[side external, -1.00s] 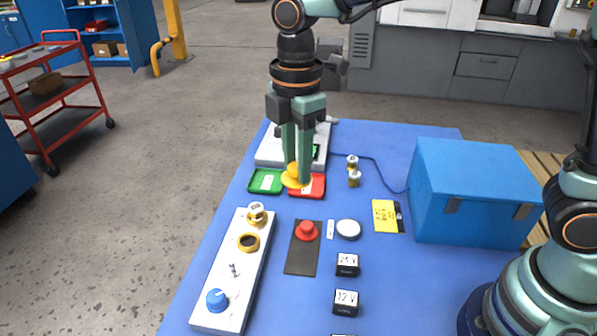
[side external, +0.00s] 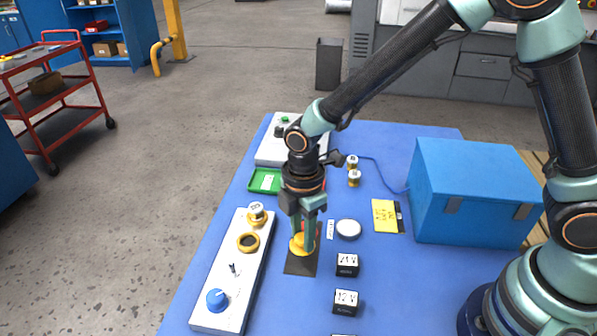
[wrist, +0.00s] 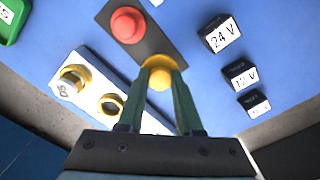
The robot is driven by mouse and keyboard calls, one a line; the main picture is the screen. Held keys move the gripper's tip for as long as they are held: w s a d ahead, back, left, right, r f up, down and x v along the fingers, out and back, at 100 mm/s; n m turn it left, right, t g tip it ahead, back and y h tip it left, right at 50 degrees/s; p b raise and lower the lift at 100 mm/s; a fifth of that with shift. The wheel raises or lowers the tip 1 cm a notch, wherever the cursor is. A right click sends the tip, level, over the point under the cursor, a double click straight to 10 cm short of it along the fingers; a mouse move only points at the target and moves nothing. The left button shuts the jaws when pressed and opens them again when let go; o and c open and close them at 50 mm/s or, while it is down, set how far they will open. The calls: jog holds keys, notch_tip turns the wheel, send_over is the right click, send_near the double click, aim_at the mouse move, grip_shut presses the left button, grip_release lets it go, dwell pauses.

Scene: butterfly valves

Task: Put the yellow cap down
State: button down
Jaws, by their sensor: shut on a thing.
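The yellow cap (side external: 298,244) is between the fingers of my gripper (side external: 304,248), over the dark plate (side external: 300,267) in the side view. The wrist view shows the cap (wrist: 161,72) gripped at the fingertips (wrist: 161,82), overlapping one end of the plate (wrist: 160,41). I cannot tell whether the cap touches the plate.
A white panel (side external: 225,285) with yellow-ringed valves and a blue knob lies to the left. Black blocks (side external: 347,264) stand to the right, near a round white disc (side external: 348,229). A green tray (side external: 262,187) lies behind. A blue box (side external: 470,190) stands further right.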

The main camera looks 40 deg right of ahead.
aim_at(302, 247)
jog(key=shift+f, duration=1.95)
jog(key=shift+f, duration=0.15)
jog(key=c, duration=0.6)
grip_release()
